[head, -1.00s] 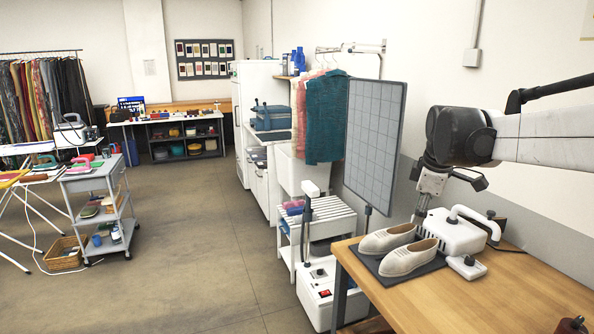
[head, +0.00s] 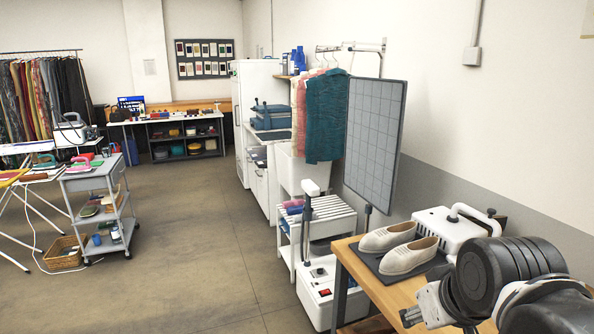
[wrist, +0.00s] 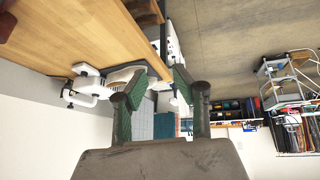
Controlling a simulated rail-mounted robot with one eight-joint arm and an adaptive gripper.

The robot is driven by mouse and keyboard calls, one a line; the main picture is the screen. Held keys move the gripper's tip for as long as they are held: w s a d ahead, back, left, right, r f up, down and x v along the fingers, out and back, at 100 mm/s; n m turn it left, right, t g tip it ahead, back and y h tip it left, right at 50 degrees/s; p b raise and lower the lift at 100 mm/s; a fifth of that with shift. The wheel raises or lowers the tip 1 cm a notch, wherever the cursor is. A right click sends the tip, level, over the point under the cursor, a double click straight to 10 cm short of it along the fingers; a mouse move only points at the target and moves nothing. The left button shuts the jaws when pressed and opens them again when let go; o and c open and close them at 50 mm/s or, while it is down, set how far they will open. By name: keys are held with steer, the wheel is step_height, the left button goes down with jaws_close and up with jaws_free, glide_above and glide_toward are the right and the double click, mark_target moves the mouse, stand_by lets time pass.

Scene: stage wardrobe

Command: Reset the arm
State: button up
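My gripper (wrist: 158,82) shows in the wrist view with its two green-padded fingers spread apart and nothing between them. In the head view my arm fills the lower right corner over the wooden table, and the fingers cannot be made out there. A pair of pale shoes (head: 408,256) sits on a dark mat (head: 373,262) on the wooden table (head: 395,296). A white device with a curved handle (head: 446,230) stands behind the shoes; my arm hides part of the table beside it.
A grey gridded panel (head: 374,135) stands behind the table. A white steam unit (head: 328,298) and a slatted white stand (head: 320,222) are at the table's left. A grey trolley (head: 92,183) stands farther left. The floor (head: 205,240) between is clear.

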steer(key=shift+m+t, duration=0.3)
steer(key=shift+m, duration=0.6)
steer(key=s+f, duration=0.3)
steer(key=shift+s+a, duration=0.25)
steer(key=shift+a, duration=0.15)
stand_by(0.7)
